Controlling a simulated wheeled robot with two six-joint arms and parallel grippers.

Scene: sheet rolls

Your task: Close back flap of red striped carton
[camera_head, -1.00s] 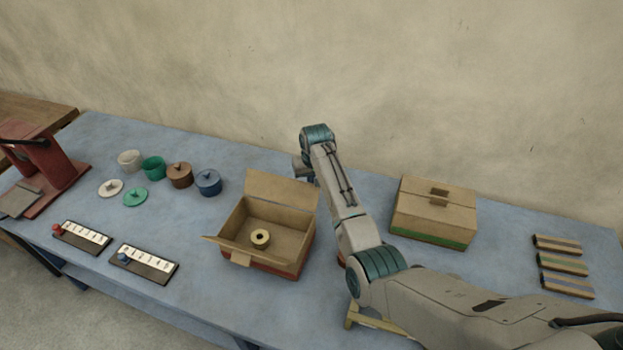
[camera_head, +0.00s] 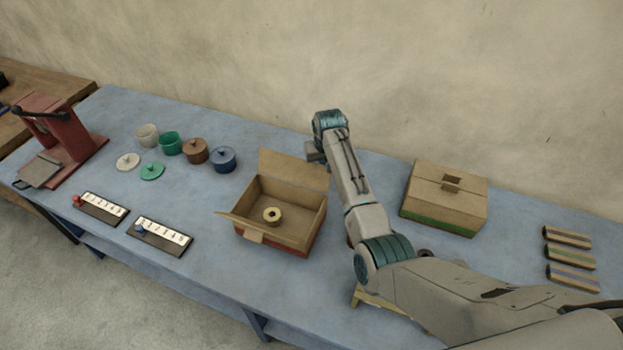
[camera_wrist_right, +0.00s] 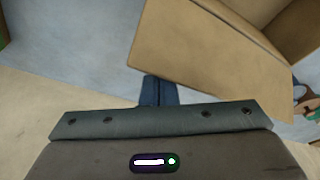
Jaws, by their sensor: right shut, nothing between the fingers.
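The red striped carton (camera_head: 297,247) stands open near the middle of the blue table, with a red band along its base. Its back flap (camera_head: 292,170) stands up at the wall side. A front flap (camera_head: 254,229) hangs outward. A yellowish roll (camera_head: 272,215) lies inside. My right gripper (camera_head: 314,152) is behind the back flap's right end, its tips partly hidden in the head view. In the right wrist view its shut fingers (camera_wrist_right: 160,90) are empty, close to the flap (camera_wrist_right: 205,50); I cannot tell whether they touch. My left gripper is not in view.
A closed green striped carton (camera_head: 444,198) stands to the right, beyond my right arm. Several small rolls (camera_head: 568,256) lie at the far right. Pots and lids (camera_head: 196,151), two numbered slider boards (camera_head: 160,237) and a red press (camera_head: 62,140) are at the left.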

